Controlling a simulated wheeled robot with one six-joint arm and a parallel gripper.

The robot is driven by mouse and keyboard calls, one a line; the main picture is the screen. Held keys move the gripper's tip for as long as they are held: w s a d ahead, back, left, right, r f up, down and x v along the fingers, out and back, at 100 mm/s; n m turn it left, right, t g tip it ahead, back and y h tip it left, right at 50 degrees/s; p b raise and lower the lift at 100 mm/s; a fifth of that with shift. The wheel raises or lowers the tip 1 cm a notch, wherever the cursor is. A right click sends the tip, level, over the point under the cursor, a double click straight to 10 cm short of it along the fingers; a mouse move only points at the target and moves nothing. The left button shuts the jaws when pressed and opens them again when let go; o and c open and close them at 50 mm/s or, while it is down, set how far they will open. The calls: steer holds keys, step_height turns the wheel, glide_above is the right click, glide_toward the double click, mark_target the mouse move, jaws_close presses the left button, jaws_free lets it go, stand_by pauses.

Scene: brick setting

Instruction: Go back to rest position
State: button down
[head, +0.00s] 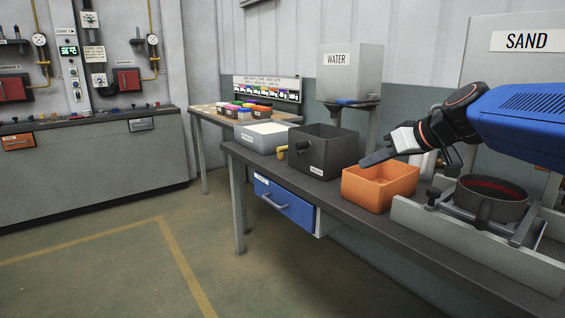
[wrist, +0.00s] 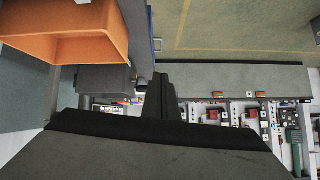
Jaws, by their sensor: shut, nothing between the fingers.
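My gripper (head: 378,158) reaches in from the right in the head view, at the end of my blue arm. Its dark fingers point left, over the back rim of the orange box (head: 380,187). The fingers look closed together, with nothing held. In the wrist view, the closed fingers (wrist: 167,97) stand in the middle of the picture. The orange box also shows in the wrist view (wrist: 90,48) at the upper left, apart from the fingers.
The workbench (head: 345,198) holds a dark box (head: 323,152), a grey bin (head: 262,137) and a round pan (head: 492,200) in a frame. A WATER tank (head: 350,72) stands behind. A blue drawer (head: 284,205) hangs under the bench. The floor (head: 90,270) at left is clear.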

steer(key=s+d+f+m+g+h, duration=0.2)
steer(key=s+d+f+h, duration=0.1)
steer(key=s+f, duration=0.9)
steer(key=s+d+f+m+g+h, duration=0.2)
steer(key=s+d+f+m+h, duration=0.1)
steer(key=s+f, duration=0.9)
steer(key=s, duration=0.4)
steer(key=shift+d, duration=0.15)
